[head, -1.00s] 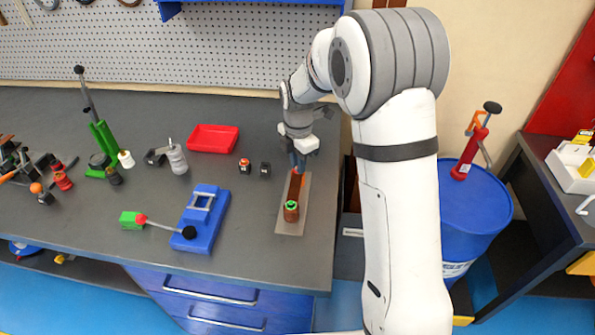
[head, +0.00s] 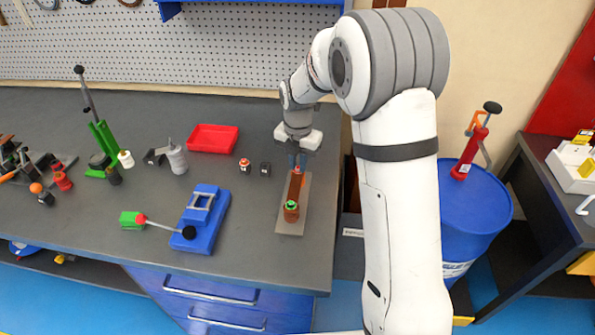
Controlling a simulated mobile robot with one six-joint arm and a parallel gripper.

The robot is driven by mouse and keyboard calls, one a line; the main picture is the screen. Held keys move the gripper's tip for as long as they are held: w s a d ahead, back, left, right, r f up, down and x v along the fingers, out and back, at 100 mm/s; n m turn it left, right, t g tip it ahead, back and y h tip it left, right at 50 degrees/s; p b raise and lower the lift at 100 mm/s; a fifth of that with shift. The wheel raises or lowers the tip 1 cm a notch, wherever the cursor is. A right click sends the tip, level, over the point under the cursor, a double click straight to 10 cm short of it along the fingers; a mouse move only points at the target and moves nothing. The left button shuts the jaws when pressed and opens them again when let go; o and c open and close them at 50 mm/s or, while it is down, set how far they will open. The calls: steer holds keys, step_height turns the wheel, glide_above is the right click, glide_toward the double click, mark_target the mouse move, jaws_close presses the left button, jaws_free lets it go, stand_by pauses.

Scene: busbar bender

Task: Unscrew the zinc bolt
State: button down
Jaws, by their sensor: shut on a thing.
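The busbar bender fixture is a copper-brown bar (head: 294,190) on a flat grey plate (head: 290,226). A round brown piece with a green top (head: 291,206) stands at its near end. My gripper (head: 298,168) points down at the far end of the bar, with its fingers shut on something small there. A bit of red shows between the fingertips. The zinc bolt itself is too small and too hidden by the fingers to make out clearly.
A red tray (head: 213,138), a small orange-topped part (head: 244,165) and a dark part (head: 265,168) lie left of the gripper. A blue drum (head: 475,215) stands right of the bench.

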steer(key=n, duration=0.5)
steer(key=shift+n, duration=0.3)
steer(key=c, duration=1.6)
jaws_free()
steer(key=shift+c, duration=0.2)
steer(key=m, duration=0.5)
steer(key=shift+m, duration=0.4)
steer(key=m, duration=0.5)
steer(key=shift+m, duration=0.4)
